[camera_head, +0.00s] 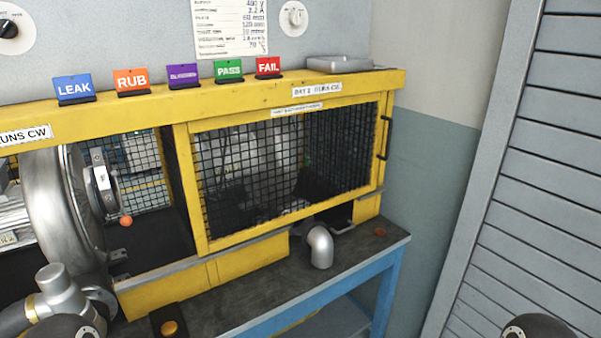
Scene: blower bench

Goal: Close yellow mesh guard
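A yellow-framed guard with black wire mesh (285,163) stands across the front of the right bay of the yellow bench housing. A black handle (385,138) is at its right edge. The guard looks upright and in line with the housing front; I cannot tell whether it is latched. The left bay has no mesh across its front, and a silver blower (62,215) with an orange knob near it shows there. Neither of my grippers is in view; only dark rounded parts of my arms show at the bottom left and bottom right edges.
Coloured signs, including LEAK (74,88) and FAIL (268,66), and a grey tray (338,63) stand on the housing top. A silver pipe elbow (320,246) rises from the dark bench top (255,300). A yellow button (169,327) is at the front. A grey slatted panel (540,170) stands right.

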